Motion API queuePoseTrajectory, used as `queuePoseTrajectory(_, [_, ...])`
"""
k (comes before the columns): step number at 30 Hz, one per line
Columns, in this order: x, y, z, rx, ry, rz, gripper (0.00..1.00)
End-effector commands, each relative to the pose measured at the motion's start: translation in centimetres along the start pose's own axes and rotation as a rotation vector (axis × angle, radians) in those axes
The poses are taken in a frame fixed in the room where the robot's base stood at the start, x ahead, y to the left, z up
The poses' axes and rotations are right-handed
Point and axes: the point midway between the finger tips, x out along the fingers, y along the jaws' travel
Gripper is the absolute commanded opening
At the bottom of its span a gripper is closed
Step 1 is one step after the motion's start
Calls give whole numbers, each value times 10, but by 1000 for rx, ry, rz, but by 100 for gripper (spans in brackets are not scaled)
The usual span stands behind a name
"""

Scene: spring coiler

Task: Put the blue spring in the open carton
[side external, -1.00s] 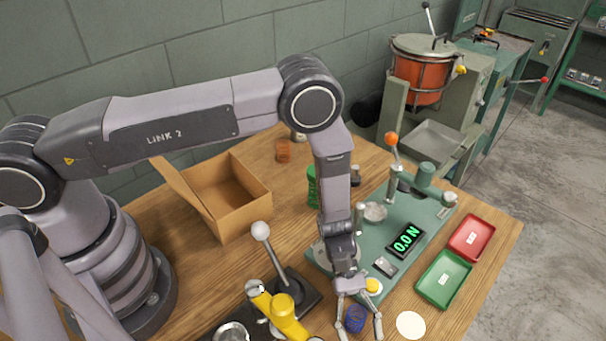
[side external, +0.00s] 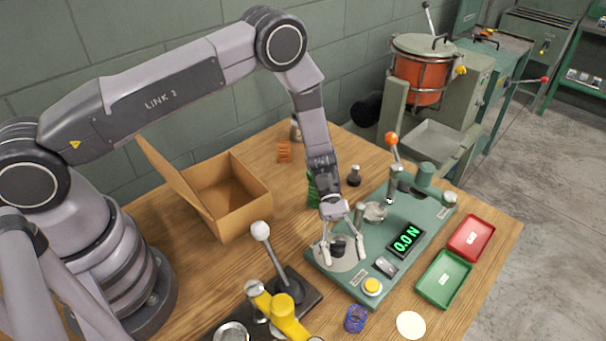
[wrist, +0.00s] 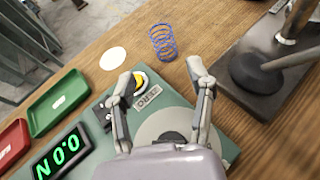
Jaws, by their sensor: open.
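My gripper (side external: 342,252) is open and empty, above the round plate of the green tester base. In the wrist view its two fingers (wrist: 160,72) are spread. The open carton (side external: 235,215) stands on the table left of my gripper, with one flap raised to the left. Its inside looks empty from here, though its floor is partly hidden.
The green spring tester (side external: 340,283) with its readout lies under my gripper. A lever tool with a yellow part (side external: 284,308) stands left of the blue spring. Green (side external: 443,278) and red (side external: 471,238) trays sit right.

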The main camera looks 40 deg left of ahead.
Motion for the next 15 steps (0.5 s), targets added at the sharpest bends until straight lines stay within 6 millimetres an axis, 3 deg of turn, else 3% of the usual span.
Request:
queuePoseTrajectory(4, [-33, 2, 36, 102, 71, -15, 54])
queuePoseTrajectory(8, [-84, -10, 95, 272, 213, -49, 54])
queuePoseTrajectory(15, [-164, -74, 190, 574, 542, -124, 54])
